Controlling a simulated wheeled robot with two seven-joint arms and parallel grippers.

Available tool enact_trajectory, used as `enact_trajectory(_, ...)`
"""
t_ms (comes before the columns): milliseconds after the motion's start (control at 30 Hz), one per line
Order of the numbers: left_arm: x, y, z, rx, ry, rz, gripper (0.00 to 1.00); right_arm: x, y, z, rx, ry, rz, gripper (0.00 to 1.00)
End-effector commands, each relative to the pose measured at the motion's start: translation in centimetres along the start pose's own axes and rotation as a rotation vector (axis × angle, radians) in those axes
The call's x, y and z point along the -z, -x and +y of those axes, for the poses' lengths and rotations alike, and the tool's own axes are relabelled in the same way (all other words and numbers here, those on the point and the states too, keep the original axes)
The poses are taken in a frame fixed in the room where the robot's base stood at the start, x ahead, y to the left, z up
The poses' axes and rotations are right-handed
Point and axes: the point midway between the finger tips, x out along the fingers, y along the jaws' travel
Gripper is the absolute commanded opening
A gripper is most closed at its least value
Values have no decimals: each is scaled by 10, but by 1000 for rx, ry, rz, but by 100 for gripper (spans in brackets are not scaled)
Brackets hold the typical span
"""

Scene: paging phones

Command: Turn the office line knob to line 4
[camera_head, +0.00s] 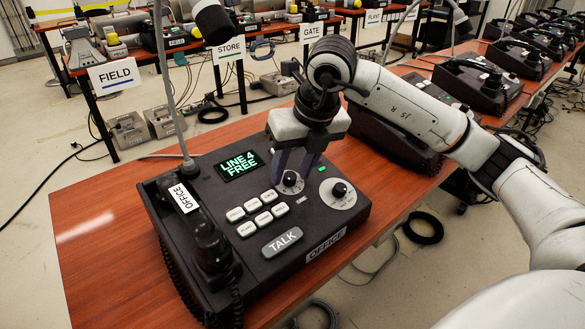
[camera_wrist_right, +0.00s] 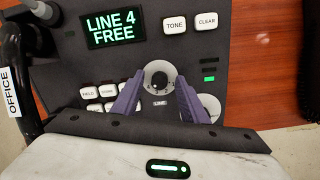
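The dark office phone (camera_head: 250,225) stands on a wooden desk, with a handset (camera_head: 205,235) on its left side. Its green display (camera_head: 240,165) reads "LINE 4 FREE", and the same text shows on the display in the right wrist view (camera_wrist_right: 114,28). The line knob (camera_head: 290,182) is a small round dial, labelled "LINE" in the wrist view (camera_wrist_right: 159,76). My right gripper (camera_head: 292,172) points down over this knob. Its two purple fingers stand apart on either side of the knob, with visible gaps. My left gripper is out of view.
A larger white dial with a black knob (camera_head: 339,190) sits right beside the line knob. Several white buttons (camera_head: 264,217) and a TALK button (camera_head: 282,242) lie in front. More phones (camera_head: 480,85) stand on the desk to the right.

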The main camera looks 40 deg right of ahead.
Motion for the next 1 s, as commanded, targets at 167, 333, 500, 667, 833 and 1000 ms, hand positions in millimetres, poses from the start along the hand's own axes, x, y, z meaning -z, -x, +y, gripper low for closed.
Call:
enact_trajectory(167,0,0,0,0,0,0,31,0,3,0,0,1,-1,40)
enact_trajectory(333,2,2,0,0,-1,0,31,-1,27,0,-1,1,-5,40)
enact_trajectory(500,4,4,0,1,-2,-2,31,-2,63,1,-2,1,-5,40)
enact_trajectory(667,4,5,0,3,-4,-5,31,-1,89,0,-1,0,-4,40)
enact_trajectory(833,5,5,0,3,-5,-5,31,-1,102,0,-1,0,-2,40)
enact_trajectory(1000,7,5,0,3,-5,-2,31,0,104,0,0,0,0,40)
